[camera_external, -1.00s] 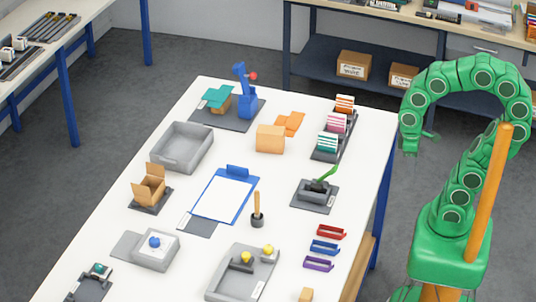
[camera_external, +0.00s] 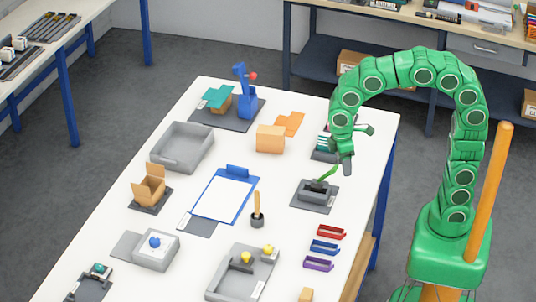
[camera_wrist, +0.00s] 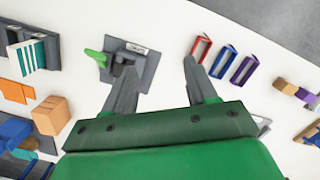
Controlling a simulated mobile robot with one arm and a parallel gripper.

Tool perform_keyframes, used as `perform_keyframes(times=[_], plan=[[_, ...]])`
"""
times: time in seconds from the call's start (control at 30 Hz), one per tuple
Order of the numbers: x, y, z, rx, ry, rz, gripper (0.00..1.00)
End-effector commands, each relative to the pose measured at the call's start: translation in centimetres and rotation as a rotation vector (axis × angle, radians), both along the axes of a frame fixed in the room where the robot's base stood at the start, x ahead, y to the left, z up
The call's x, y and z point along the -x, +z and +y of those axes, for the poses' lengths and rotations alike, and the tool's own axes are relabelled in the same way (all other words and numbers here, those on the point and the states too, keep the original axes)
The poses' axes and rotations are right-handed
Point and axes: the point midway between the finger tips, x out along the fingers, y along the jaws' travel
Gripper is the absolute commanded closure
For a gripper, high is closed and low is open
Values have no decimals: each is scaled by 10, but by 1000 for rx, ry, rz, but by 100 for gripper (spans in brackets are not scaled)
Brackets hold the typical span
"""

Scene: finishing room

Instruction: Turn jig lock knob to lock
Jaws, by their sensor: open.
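No knob is marked plainly as the jig lock knob. Candidates in the external view are a blue round knob (camera_external: 155,242) on a grey box at the lower left and a teal knob (camera_external: 99,268) on a dark fixture at the lower left edge. Yellow knobs (camera_external: 267,250) sit at a grey tray. A dark fixture with a green lever (camera_external: 327,174) stands near the table's right side; the lever also shows in the wrist view (camera_wrist: 96,57). My gripper (camera_external: 360,150) is open and empty above and beyond this fixture; its fingers show in the wrist view (camera_wrist: 160,67).
Red, blue and purple brackets (camera_external: 325,246) lie at the table's right. A card rack (camera_external: 322,149) is partly behind my gripper.

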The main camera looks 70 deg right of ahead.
Motion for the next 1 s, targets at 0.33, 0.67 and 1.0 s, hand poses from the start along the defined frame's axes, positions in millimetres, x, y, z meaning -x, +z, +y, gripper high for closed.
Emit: perform_keyframes(times=[0.33,0.67,1.0], plan=[[-72,-14,73,-19,200,-35,43],[-122,-38,155,-42,401,-62,43],[-152,-69,242,-74,598,-85,43]])
